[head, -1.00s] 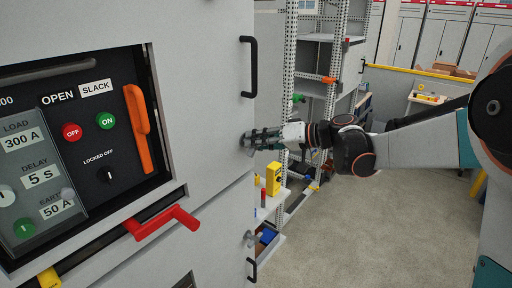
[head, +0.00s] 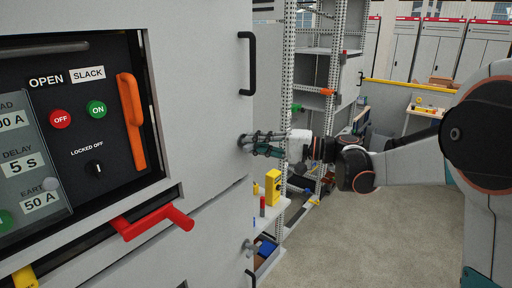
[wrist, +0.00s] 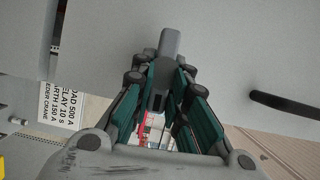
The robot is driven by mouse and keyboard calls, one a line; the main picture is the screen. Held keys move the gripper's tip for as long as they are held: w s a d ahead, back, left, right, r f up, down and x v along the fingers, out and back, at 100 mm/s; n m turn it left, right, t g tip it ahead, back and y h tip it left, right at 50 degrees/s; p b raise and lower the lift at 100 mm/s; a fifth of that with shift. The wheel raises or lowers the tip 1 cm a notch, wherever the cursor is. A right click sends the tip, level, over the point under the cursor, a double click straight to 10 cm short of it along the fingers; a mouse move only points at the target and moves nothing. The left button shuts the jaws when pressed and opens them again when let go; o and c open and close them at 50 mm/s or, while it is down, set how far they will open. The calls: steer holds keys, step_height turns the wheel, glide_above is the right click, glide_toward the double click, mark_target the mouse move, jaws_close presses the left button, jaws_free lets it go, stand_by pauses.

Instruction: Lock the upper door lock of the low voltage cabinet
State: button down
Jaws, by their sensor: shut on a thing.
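The low voltage cabinet (head: 205,90) fills the left of the head view, its grey door closed. The upper door lock (head: 242,140) is a small grey part at the door's right edge, below the black handle. My gripper (head: 254,142) is at this lock, its fingers closed around it. In the wrist view my gripper (wrist: 164,80) is shut on a grey bar-shaped part of the lock (wrist: 171,43), which sticks out beyond the fingertips. The fingers hide the rest of the lock. A lower lock (head: 248,246) shows further down the cabinet edge.
Black door handles (head: 248,64) stand out above and below the lock. A red lever (head: 152,222) and an orange handle (head: 132,120) project from the cabinet front. A perforated shelf rack (head: 288,90) stands behind my gripper. Open floor (head: 340,245) lies to the right.

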steer(key=shift+m, duration=0.4)
steer(key=c, duration=1.6)
jaws_free()
steer(key=shift+o, duration=0.2)
steer(key=v, duration=1.2)
steer(key=shift+f, duration=0.15)
